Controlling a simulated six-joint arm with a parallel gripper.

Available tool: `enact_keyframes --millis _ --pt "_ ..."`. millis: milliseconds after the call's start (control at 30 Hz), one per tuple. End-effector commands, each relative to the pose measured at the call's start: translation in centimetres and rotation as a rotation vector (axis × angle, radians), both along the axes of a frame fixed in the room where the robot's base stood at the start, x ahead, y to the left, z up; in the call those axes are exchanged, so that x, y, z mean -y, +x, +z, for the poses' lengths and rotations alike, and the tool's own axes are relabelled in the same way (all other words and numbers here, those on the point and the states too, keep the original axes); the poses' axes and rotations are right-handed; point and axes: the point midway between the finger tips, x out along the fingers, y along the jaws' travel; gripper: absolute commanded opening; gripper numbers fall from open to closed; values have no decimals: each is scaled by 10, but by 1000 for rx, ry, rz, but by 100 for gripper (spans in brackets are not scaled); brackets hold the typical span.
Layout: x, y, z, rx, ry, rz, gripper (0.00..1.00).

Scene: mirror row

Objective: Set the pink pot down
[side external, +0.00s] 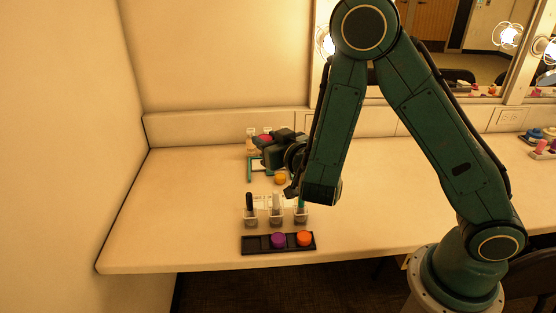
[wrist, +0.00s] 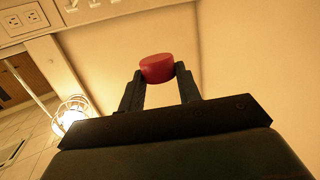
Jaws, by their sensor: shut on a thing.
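The pink pot (wrist: 157,68) looks red-pink in the wrist view, pinched between the two dark fingertips of my gripper (wrist: 158,75). In the side external view a small part of the pink pot (side external: 265,138) shows at the far side of my gripper (side external: 267,147), above the rear of the counter. Most of it is hidden there by the gripper. The black tray (side external: 249,250) lies near the counter's front edge, with a purple pot (side external: 278,240) and an orange pot (side external: 304,238) in it. Its left part is empty.
Clear holders with upright sticks (side external: 276,212) stand behind the tray. A yellow-orange pot (side external: 281,178) and a teal frame (side external: 250,171) are under and beside my gripper. A pale bottle (side external: 250,141) stands near the back wall. The counter's left side (side external: 175,215) is clear.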

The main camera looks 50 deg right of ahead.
Motion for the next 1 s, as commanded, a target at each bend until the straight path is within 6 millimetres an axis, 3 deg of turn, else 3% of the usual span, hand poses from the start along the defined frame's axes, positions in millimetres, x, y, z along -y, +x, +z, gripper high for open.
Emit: enact_keyframes --millis 433,733,1000 --pt "-20 6 -5 4 -18 -86 12" --pt "-51 3 -13 10 -29 -225 12" --pt "-84 -14 -23 10 -22 -354 12"
